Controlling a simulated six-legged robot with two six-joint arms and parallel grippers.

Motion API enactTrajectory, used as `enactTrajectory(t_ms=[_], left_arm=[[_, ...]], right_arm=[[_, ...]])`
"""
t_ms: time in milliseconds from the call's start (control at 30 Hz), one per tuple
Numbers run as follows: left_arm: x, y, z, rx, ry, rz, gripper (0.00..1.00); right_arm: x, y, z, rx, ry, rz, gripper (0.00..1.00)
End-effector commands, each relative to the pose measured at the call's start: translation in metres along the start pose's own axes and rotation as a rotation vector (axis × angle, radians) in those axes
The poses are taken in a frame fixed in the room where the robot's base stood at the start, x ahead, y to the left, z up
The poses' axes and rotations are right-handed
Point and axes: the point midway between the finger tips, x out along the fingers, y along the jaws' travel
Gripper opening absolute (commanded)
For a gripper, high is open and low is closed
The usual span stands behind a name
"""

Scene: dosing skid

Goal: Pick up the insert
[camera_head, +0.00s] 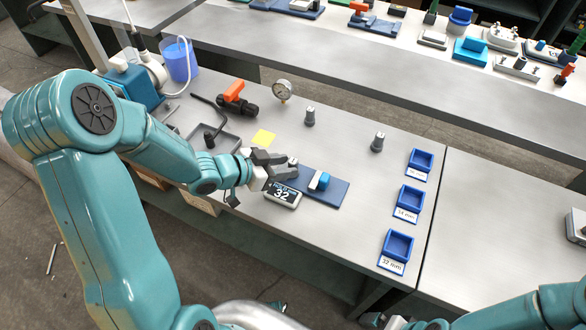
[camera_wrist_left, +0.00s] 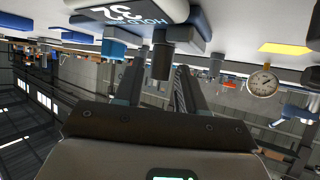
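My left gripper (camera_head: 284,167) is low over the bench, just behind the display reading 32. Its fingers (camera_wrist_left: 160,82) are apart. A grey cylindrical insert (camera_wrist_left: 162,62) stands between them in the left wrist view, with a visible gap on each side; its top shows in the head view (camera_head: 293,161). Two similar grey inserts stand upright farther back, one in the middle (camera_head: 309,117) and one to the right (camera_head: 377,142). My right gripper (camera_head: 385,321) is partly in view at the bottom edge; its fingers are unclear.
The display (camera_head: 282,195) and a blue plate with a white and blue block (camera_head: 333,192) are close to the left gripper. Three blue trays (camera_head: 408,197) line the right side. A gauge (camera_head: 282,90), orange-handled valve (camera_head: 236,97) and yellow note (camera_head: 263,138) lie behind.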

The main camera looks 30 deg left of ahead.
Motion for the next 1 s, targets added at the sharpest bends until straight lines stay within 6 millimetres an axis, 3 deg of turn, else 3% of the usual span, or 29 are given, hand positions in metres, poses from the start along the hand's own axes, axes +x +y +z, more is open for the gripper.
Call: enactTrajectory(t_ms=[300, 600, 633, 733, 1000], left_arm=[[0.047, -0.001, -0.002, 0.0, 0.0, 0.003, 0.4], [0.053, -0.002, -0.003, 0.0, 0.0, 0.001, 0.4], [0.053, -0.002, -0.003, 0.0, 0.0, 0.0, 0.33], [0.053, -0.002, -0.003, 0.0, 0.0, 0.0, 0.01], [0.052, -0.002, -0.004, 0.0, 0.0, 0.0, 0.0]], right_arm=[[0.004, 0.002, 0.0, 0.0, 0.0, 0.0, 1.0], [0.004, 0.002, 0.0, 0.0, 0.0, 0.0, 1.0], [0.004, 0.002, 0.0, 0.0, 0.0, 0.0, 1.0], [0.004, 0.002, 0.0, 0.0, 0.0, 0.0, 1.0], [0.004, 0.002, 0.0, 0.0, 0.0, 0.0, 1.0]])
